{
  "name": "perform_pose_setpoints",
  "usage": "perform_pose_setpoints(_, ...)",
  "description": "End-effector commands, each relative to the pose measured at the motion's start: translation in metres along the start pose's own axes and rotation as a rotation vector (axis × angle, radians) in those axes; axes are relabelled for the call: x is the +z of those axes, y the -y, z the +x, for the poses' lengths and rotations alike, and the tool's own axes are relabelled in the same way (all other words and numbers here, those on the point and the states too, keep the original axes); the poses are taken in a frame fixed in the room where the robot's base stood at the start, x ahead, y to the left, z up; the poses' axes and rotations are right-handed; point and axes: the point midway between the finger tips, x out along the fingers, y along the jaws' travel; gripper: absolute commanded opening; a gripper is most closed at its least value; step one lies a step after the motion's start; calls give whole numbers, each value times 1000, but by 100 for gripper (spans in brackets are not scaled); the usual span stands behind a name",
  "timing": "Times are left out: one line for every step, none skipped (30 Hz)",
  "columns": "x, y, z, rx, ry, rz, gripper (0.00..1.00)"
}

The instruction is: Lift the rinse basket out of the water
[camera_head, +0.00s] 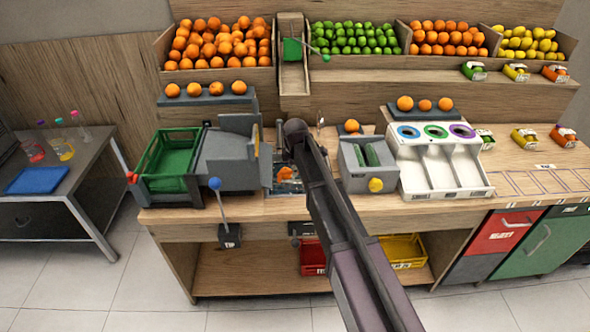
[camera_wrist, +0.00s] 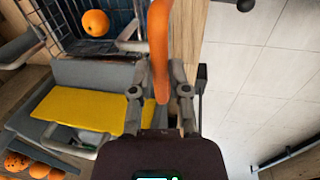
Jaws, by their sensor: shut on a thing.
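The rinse basket (camera_wrist: 62,38), a dark wire frame, shows at the top left of the wrist view with an orange (camera_wrist: 96,22) by it. An orange handle (camera_wrist: 160,45) runs down between the fingers of my gripper (camera_wrist: 159,78), which is shut on it. In the head view, the basin (camera_head: 288,187) with blue water and something orange (camera_head: 284,173) shows left of my arm. My arm hides part of the basin and the gripper there. I cannot tell how deep the basket sits.
A grey machine with a green crate (camera_head: 168,160) stands left of the basin. A grey unit with a yellow knob (camera_head: 376,185) and a white sorter (camera_head: 437,165) stand to the right. Fruit bins line the back. A blue-knobbed lever (camera_head: 216,184) stands in front.

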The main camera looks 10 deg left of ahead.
Motion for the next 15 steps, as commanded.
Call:
perform_pose_setpoints(0,-4,0,8,0,0,0)
perform_pose_setpoints(0,-4,0,7,0,0,25)
perform_pose_setpoints(0,-4,0,8,0,0,36)
perform_pose_setpoints(0,-4,0,7,0,0,45)
perform_pose_setpoints(0,-3,0,7,0,0,54)
perform_pose_setpoints(0,-3,0,6,0,0,57)
perform_pose_setpoints(0,-3,0,6,0,0,57)
perform_pose_setpoints(0,-3,0,5,0,0,57)
perform_pose_setpoints(0,-2,0,5,0,0,57)
perform_pose_setpoints(0,-2,0,4,0,0,57)
perform_pose_setpoints(0,-2,0,4,0,0,57)
perform_pose_setpoints(0,-2,0,3,0,0,57)
perform_pose_setpoints(0,-2,0,3,0,0,57)
perform_pose_setpoints(0,-2,0,3,0,0,57)
perform_pose_setpoints(0,-2,0,3,0,0,57)
